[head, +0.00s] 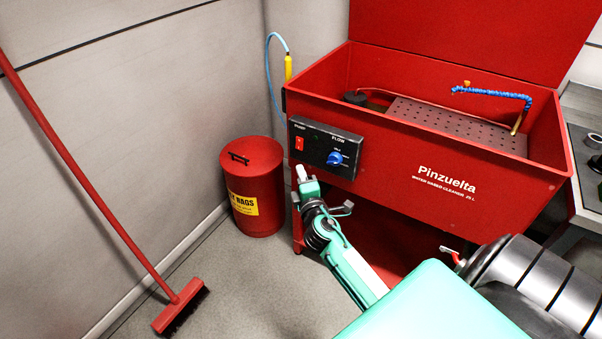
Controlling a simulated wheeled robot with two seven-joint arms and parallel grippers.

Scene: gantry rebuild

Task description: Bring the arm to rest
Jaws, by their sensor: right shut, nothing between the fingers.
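My right arm, teal and black, reaches up from the bottom edge in front of the red parts washer (480,215). Its gripper (302,173) is at the far end, pale-tipped, shut and empty. In the picture it lies just below the washer's black control panel (325,147) and right of the red waste bin (254,190). Whether it touches the washer cannot be told. My left gripper is not in view.
A red broom (90,170) leans on the left wall, its head on the grey floor (240,285). A blue hose (270,75) hangs behind the washer. A cooktop-like unit (585,150) stands at the right edge. Floor between broom and arm is clear.

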